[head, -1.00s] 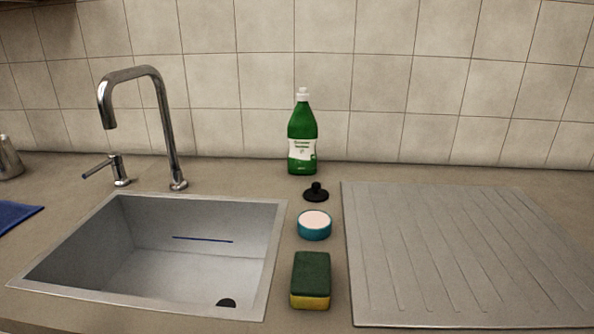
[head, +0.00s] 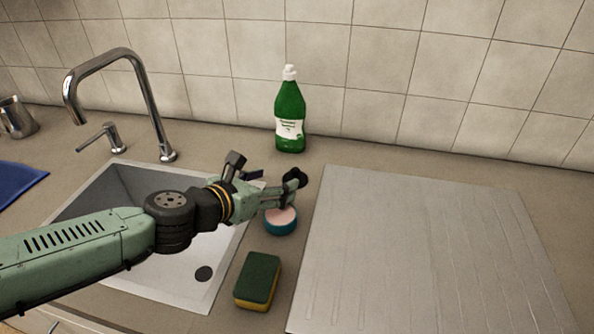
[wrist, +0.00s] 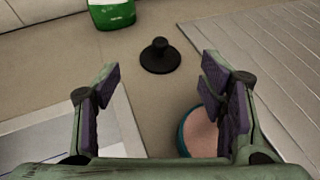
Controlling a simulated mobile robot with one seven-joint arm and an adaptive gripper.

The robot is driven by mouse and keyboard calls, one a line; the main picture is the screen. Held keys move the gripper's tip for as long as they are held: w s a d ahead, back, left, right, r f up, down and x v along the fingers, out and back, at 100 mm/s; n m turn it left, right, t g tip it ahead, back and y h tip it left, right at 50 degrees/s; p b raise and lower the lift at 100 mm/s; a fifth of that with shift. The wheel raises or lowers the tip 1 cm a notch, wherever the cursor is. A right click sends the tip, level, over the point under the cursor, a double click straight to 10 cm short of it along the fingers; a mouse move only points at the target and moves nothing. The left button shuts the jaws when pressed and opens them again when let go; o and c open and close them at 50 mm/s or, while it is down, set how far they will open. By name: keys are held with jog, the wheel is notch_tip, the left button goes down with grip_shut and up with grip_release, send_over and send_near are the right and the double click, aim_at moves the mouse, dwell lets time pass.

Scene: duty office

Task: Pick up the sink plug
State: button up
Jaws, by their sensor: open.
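The sink plug (wrist: 160,56) is black and round with a knob on top. It sits upright on the counter, and in the wrist view it lies just beyond and between my fingertips, apart from both. My gripper (wrist: 157,82) is open and empty, with one finger on each side of the view. In the head view my gripper (head: 272,183) reaches over the counter from the left, beside the sink. The dark shape at its tips there cannot be told clearly as plug or finger.
A blue tin (head: 281,222) with a pale top lies close under the right finger in the wrist view (wrist: 202,132). A green bottle (head: 290,118) stands behind the plug. A sponge (head: 257,280) lies in front, the sink (head: 130,185) left, a ridged drainboard (head: 400,250) right.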

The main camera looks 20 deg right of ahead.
aim_at(295, 169)
jog(key=x, duration=0.3)
jog(key=shift+d, duration=0.2)
jog(key=shift+r+x, duration=0.25)
jog(key=shift+x, duration=1.15)
jog(key=shift+r+x, duration=0.25)
jog(key=shift+x, duration=1.1)
jog(key=shift+w+d, duration=0.15)
jog(key=shift+w, duration=0.05)
jog(key=c, duration=1.3)
